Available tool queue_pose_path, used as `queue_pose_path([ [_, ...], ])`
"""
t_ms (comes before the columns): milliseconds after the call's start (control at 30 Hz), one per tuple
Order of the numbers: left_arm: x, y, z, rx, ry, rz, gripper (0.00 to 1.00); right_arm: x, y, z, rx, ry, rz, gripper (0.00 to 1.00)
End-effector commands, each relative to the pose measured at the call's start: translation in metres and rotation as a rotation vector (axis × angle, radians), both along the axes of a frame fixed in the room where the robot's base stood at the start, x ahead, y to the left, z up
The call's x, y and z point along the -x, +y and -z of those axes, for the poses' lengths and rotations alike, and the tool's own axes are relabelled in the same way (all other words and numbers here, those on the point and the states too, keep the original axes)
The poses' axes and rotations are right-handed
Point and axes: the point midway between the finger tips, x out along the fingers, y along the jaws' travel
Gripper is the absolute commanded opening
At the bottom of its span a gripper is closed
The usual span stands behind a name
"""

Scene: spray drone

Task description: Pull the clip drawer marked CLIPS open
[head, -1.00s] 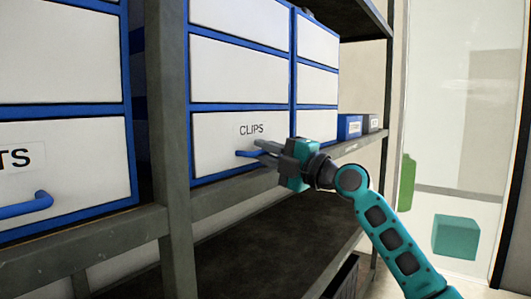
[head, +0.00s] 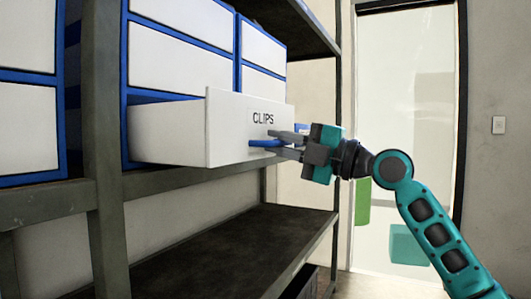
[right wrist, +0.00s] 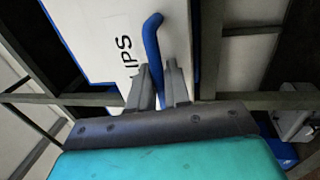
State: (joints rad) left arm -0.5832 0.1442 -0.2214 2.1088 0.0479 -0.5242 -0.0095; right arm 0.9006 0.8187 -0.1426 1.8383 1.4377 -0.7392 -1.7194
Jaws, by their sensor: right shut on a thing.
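The white clip drawer (head: 232,125) marked CLIPS sticks well out of its blue-framed cabinet in the head view. Its left side wall (head: 165,133) is exposed. My right gripper (head: 283,145) is shut on the drawer's blue handle (head: 262,143), at the front face below the label. In the right wrist view the two grey fingers (right wrist: 162,85) stand on either side of the blue handle (right wrist: 152,45), next to part of the label on the white front (right wrist: 105,30). The drawer's inside is hidden from this angle. My left gripper is not in view.
The cabinet of white drawers (head: 180,65) stands on a grey metal shelf rack, whose upright (head: 105,150) is left of the drawer. The lower shelf (head: 225,250) looks bare. A glass door (head: 405,120) is behind my arm, with green and teal shapes near it.

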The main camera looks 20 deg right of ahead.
Motion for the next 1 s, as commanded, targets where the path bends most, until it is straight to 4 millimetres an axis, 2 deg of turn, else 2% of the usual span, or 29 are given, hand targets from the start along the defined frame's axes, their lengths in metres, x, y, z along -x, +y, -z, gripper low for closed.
queue_pose_path([
  [367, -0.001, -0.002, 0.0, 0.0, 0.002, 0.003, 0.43, 0.002, -0.001, 0.0, 0.001, 0.002, -0.002, 0.0],
  [400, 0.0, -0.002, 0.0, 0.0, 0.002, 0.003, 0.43, 0.002, -0.001, 0.0, 0.001, 0.002, -0.002, 0.21],
  [500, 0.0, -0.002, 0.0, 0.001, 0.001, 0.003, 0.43, 0.002, -0.001, 0.0, 0.001, 0.002, -0.002, 0.3],
  [833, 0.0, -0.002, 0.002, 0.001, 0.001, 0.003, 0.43, 0.005, -0.005, 0.002, 0.0, 0.001, 0.0, 0.3],
  [1000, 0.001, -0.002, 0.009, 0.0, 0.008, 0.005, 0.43, 0.025, -0.021, 0.009, 0.003, 0.004, 0.003, 0.3],
])
